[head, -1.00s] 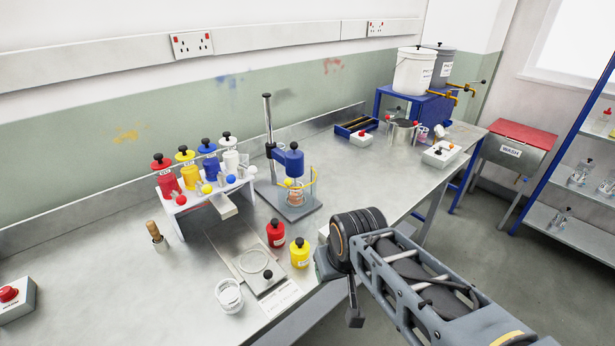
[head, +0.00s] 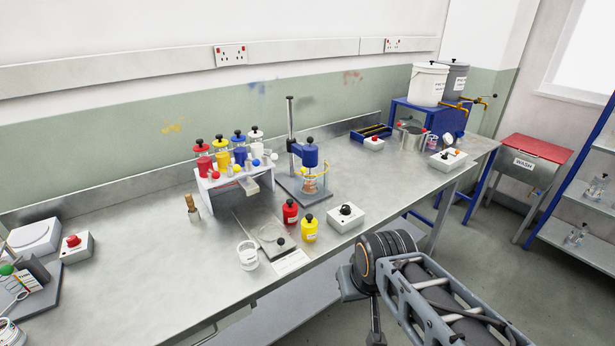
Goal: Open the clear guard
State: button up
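The clear guard (head: 326,184) is a small see-through curved shield with yellow edging. It stands around the front of the mixing stand, below the blue motor head (head: 310,157). A beaker with orange-pink contents shows behind it. Whether the guard is latched is too small to tell. My gripper (head: 376,336) hangs at the bottom of the view, in front of the bench and well apart from the guard. Its fingers are small and partly cut off, so I cannot tell if they are open or shut.
A rack (head: 234,183) with red, yellow, blue and white pots stands left of the mixer. Red (head: 290,212) and yellow (head: 309,229) bottles and a switch box (head: 345,216) stand in front.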

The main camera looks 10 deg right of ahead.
aim_at(302, 170)
jog(key=z, duration=0.2)
jog(key=i, duration=1)
jog(key=u, duration=0.8)
